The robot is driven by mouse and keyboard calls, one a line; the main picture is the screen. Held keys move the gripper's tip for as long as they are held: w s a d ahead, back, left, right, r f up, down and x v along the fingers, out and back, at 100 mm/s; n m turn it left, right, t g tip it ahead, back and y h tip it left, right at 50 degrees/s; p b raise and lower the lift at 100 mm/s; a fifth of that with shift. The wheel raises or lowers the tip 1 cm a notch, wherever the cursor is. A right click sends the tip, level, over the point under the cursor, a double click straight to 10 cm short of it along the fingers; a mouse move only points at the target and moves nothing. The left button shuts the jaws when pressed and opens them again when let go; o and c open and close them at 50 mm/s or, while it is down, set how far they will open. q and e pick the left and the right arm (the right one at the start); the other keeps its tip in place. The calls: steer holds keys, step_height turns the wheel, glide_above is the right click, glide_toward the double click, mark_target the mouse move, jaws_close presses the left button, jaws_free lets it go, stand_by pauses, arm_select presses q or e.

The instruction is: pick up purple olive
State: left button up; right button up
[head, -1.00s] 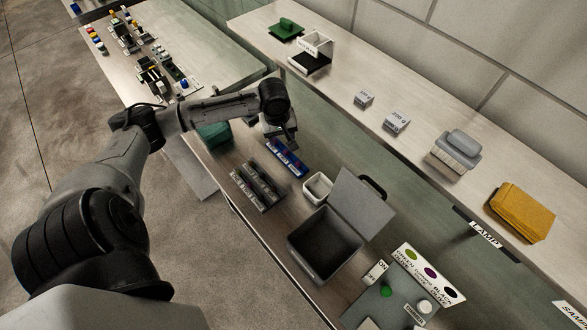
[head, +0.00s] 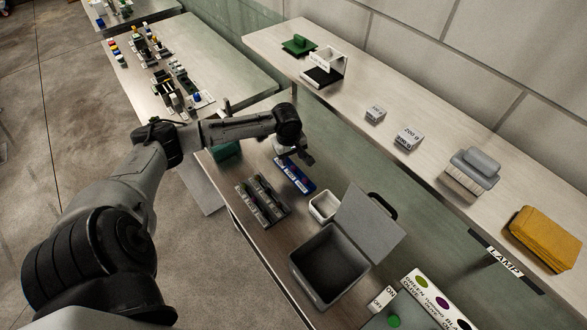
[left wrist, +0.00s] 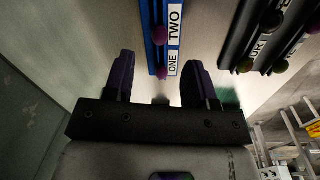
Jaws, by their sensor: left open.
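Two purple olives sit on a blue rack (left wrist: 158,12) labelled ONE and TWO in the left wrist view. One purple olive (left wrist: 160,35) is beside TWO, the other purple olive (left wrist: 162,73) beside ONE. My left gripper (left wrist: 160,82) is open and empty, its dark fingers on either side of the rack's near end in the picture. The nearer olive appears between the fingertips; I cannot tell the height gap. In the head view my left gripper (head: 304,158) is over the far end of the blue rack (head: 296,178). My right gripper is not in view.
Dark racks (head: 262,201) with dark and greenish olives stand beside the blue rack. A small white bin (head: 323,207) and an open grey box (head: 328,265) stand to the right. A raised shelf (head: 400,165) with weights runs behind; a green item (head: 226,151) is to the left.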

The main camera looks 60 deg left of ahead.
mark_target(293, 167)
arm_select(q)
steer(key=shift+w+d+f+b, duration=0.1)
steer(key=shift+d+f+b, duration=0.1)
steer(key=shift+f, duration=1.1)
steer(key=shift+w+d+f+b, duration=0.1)
steer(key=shift+f+b, duration=0.1)
steer(key=shift+f, duration=1.1)
steer(key=shift+c, duration=0.3)
steer(key=c, duration=0.7)
